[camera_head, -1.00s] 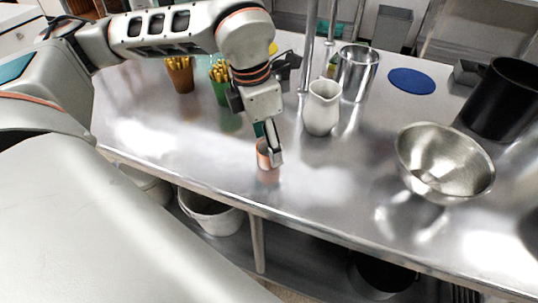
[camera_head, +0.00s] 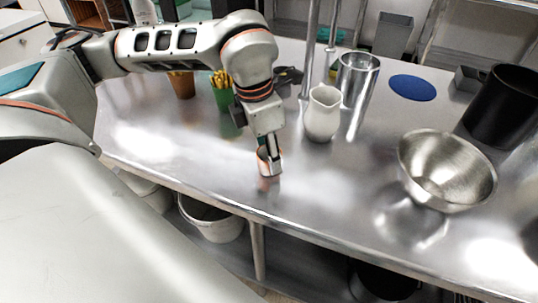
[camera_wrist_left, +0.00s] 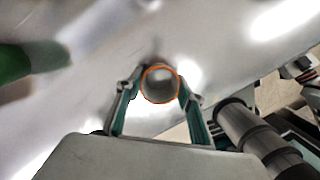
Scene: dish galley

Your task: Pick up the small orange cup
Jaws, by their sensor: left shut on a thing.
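The small orange cup (camera_head: 264,161) is near the front edge of the steel table, under my left gripper (camera_head: 270,153). In the left wrist view the cup's orange rim (camera_wrist_left: 145,73) shows as a ring with a grey inside, between the two fingertips of my left gripper (camera_wrist_left: 158,90). The fingers are shut on the cup from both sides. In the head view a finger covers part of the cup. I cannot tell whether its base touches the table. My right gripper is not in view.
A white pitcher (camera_head: 322,115) stands right of the gripper, with a metal canister (camera_head: 357,78) behind it. A steel bowl (camera_head: 446,168) is farther right. A green cup (camera_head: 224,98) and a brown cup (camera_head: 182,84) stand behind the arm. The table's front middle is clear.

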